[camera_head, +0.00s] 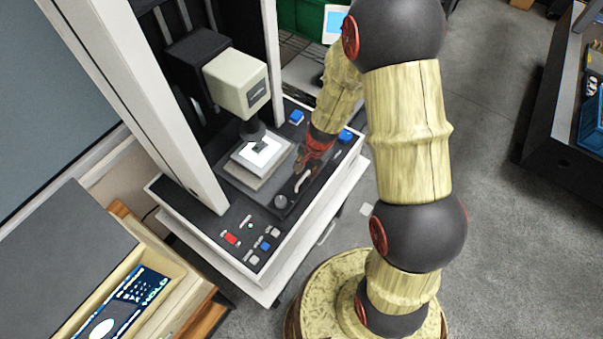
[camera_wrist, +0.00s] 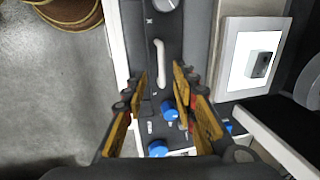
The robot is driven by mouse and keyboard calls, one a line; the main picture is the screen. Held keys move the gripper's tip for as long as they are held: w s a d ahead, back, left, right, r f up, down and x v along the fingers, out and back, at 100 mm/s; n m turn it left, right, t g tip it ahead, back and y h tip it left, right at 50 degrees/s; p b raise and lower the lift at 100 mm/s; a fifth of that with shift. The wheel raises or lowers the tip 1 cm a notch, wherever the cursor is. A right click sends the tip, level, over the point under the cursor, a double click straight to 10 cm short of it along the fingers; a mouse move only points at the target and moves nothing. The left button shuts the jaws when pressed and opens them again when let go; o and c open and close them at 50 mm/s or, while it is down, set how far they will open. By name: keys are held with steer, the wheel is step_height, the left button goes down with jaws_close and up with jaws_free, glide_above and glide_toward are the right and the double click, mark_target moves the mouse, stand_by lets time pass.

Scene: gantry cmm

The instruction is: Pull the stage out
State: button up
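The stage (camera_head: 240,177) is a flat grey slab on the machine's dark bed, with a white plate (camera_head: 243,157) and a small grey block on top. The plate also shows in the wrist view (camera_wrist: 236,76). A pale bar handle (camera_head: 303,181) sits on a dark strip at the stage's front side; it also shows in the wrist view (camera_wrist: 160,62). My gripper (camera_head: 305,162) is above the handle's end. In the wrist view my gripper (camera_wrist: 160,82) is open, with one finger on each side of the handle's near end. I cannot tell whether the fingertips reach down beside it.
A beige probe head (camera_head: 237,82) hangs over the plate between white columns. A dark knob (camera_head: 281,201), blue buttons (camera_head: 345,135) and a red button (camera_head: 231,239) are on the console. A wooden desk (camera_head: 190,312) is at lower left.

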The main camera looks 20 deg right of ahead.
mark_target(301, 181)
steer(key=b+x, duration=0.2)
steer(key=x, duration=0.5)
steer(key=shift+w+f, duration=0.25)
steer(key=shift+f, duration=0.15)
steer(key=shift+s+r, duration=0.1)
steer(key=shift+c, duration=0.3)
jaws_close()
